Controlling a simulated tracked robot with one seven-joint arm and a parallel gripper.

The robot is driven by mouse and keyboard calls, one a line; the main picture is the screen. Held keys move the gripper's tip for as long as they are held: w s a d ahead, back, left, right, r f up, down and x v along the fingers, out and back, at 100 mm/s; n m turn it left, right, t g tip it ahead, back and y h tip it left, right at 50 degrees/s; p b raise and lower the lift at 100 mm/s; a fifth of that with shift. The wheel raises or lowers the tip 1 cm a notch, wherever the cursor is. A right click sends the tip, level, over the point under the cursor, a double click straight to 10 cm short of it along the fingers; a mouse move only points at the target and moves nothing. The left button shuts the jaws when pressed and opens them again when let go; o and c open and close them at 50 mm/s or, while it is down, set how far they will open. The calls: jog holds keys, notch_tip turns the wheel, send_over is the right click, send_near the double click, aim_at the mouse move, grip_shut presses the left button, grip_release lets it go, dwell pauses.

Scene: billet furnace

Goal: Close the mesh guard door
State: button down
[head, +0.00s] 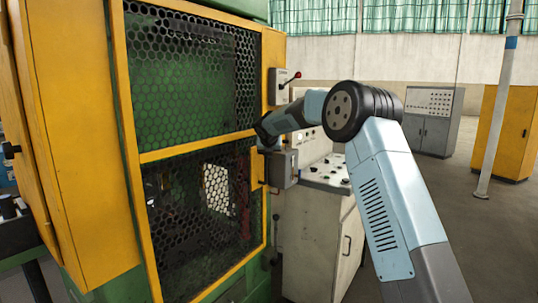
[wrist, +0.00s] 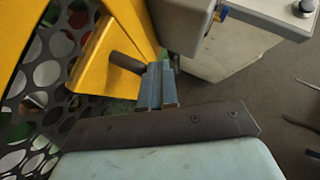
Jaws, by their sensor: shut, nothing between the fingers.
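The mesh guard door (head: 198,145) has a yellow frame with black hexagonal mesh and fills the left-middle of the head view. Its right edge lies close to the yellow machine post; I cannot tell whether a small gap is left. In the wrist view, yellow framing (wrist: 98,55) and mesh (wrist: 40,95) show at left, with a dark round bar (wrist: 126,63) beside the fingers. My gripper (wrist: 157,85) is shut and empty at the door's right edge; contact with the bar is unclear. In the head view its fingers are hard to make out.
A grey box (head: 283,168) sits on the post just right of the handle and also shows in the wrist view (wrist: 182,22). A control desk (head: 322,225) stands to the right. Open floor lies farther right.

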jog(key=s+d+r, duration=0.7)
jog(key=s+d, duration=0.1)
jog(key=d, duration=0.1)
jog(key=s+d+r+m+g+h, duration=0.1)
jog(key=s+d+r+m, duration=0.1)
jog(key=s+m, duration=0.4)
jog(key=s+d+r+m, duration=0.2)
jog(key=s+r+m, duration=0.1)
jog(key=s, duration=0.6)
jog(key=s+d+f+m+g, duration=0.1)
jog(key=s+d+m, duration=0.3)
jog(key=s+m, duration=0.8)
jog(key=s+d+f+m+g, duration=0.15)
jog(key=s+d+m, duration=0.35)
jog(key=s, duration=1.3)
jog(key=s+f+m+y, duration=0.1)
jog(key=s+f+m, duration=0.5)
jog(key=s+m, duration=0.3)
jog(key=s, duration=0.3)
jog(key=shift+s+f+m, duration=0.3)
jog(key=shift+s+f, duration=0.1)
jog(key=c, duration=1.8)
grip_release()
jog(key=shift+a, duration=0.15)
